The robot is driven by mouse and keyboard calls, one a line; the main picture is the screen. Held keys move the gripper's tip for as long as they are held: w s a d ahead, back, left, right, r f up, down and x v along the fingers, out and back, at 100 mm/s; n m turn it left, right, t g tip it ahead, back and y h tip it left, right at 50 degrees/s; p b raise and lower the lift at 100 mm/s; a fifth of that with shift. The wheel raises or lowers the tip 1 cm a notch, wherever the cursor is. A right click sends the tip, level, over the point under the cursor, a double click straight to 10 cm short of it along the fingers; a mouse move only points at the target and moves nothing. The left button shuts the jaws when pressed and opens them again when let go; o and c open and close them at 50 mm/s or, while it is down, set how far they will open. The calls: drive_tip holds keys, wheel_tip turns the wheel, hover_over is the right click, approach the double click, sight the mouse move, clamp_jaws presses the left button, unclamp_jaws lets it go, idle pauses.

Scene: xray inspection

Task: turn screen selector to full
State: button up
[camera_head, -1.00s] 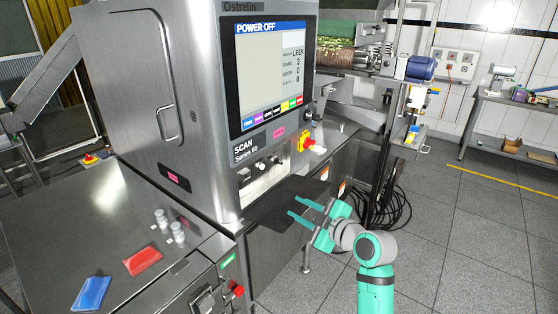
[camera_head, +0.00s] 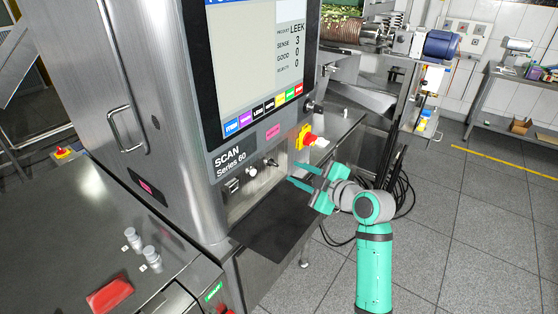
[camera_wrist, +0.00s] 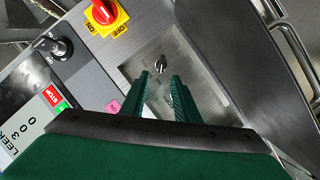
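The machine's screen (camera_head: 258,68) shows in the head view. A black selector knob (camera_head: 311,107) sits beside its lower right corner; it also shows in the wrist view (camera_wrist: 61,48). Small metal knobs (camera_head: 271,162) sit in the recessed panel below. In the wrist view one small knob (camera_wrist: 160,64) lies just beyond my fingertips. I cannot read which knob is the screen selector or its setting. My gripper (camera_head: 297,174) is open and empty, in front of the recessed panel and apart from it. Both fingers show in the wrist view (camera_wrist: 158,82).
A red rotary switch on a yellow plate (camera_head: 306,138) is above my gripper; the wrist view shows its ON and OFF marks (camera_wrist: 104,14). A dark ledge (camera_head: 270,225) juts out below. Black cables (camera_head: 400,185) hang at the right. The floor at right is open.

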sight(275, 165)
drive_tip(key=x, duration=1)
drive_tip(key=shift+s+a, duration=0.15)
drive_tip(key=shift+s, duration=0.05)
clamp_jaws()
